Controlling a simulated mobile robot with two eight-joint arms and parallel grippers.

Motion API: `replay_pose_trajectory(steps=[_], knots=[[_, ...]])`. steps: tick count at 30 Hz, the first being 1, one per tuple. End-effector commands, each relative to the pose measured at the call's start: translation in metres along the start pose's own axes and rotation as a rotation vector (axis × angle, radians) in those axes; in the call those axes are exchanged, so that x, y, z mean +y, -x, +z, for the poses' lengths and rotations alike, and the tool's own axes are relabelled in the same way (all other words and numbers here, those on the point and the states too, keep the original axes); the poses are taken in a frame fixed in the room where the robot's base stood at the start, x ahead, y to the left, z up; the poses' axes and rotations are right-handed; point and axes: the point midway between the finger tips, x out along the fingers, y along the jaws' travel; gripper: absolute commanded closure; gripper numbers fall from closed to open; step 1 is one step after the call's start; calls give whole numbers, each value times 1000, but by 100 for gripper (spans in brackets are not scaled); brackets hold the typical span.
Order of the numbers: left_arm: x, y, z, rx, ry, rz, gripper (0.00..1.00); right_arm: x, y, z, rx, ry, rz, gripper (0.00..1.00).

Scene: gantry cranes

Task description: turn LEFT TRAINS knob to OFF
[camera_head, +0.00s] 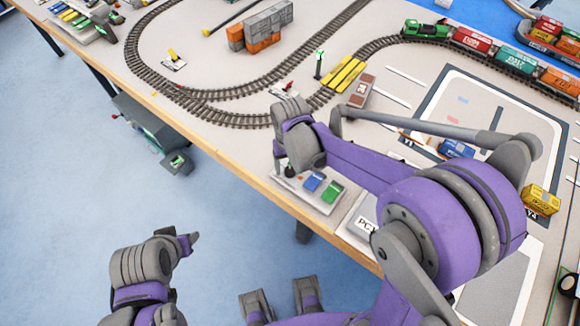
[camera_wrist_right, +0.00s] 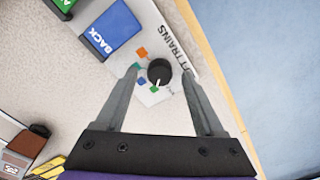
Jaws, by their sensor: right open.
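The LEFT TRAINS knob (camera_wrist_right: 159,72) is a round black knob with a white pointer line, on a pale control panel (camera_head: 318,203). In the wrist view the pointer faces the lower edge of the picture. Small orange, blue and green marks lie around the knob. My right gripper (camera_wrist_right: 160,74) is open, with one finger on each side of the knob and a visible gap to each; I cannot tell its height above the panel. The knob also shows in the head view (camera_head: 290,171), just below my right wrist. Part of the printed label is hidden behind a finger. Only part of my left arm shows, at lower left.
Blue (camera_head: 313,181) and green (camera_head: 333,191) buttons sit beside the knob. The table's wooden edge (camera_head: 246,180) is close by. Tracks (camera_head: 215,113), a yellow crossing (camera_head: 346,73) and a brown block (camera_head: 361,90) lie beyond my right wrist.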

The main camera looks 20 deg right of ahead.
Motion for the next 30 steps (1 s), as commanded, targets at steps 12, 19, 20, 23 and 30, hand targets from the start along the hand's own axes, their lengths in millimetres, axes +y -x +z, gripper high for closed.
replay_pose_trajectory(steps=[12, 19, 20, 23, 30], knots=[[0, -1, 0, 0, 0, 0, 50, 0, -8, 0, 0, 0, 0, 33], [0, -1, 0, 0, 0, 0, 50, 0, -8, 0, 0, 0, 0, 74], [0, -1, 0, 0, 0, 0, 50, 0, -8, 0, 0, 0, 0, 80], [0, -1, 0, 0, 0, 0, 50, 0, -8, 0, 0, 0, 0, 98], [0, -1, 1, 0, 0, 0, 50, 0, -8, 0, 0, 6, 0, 100]])
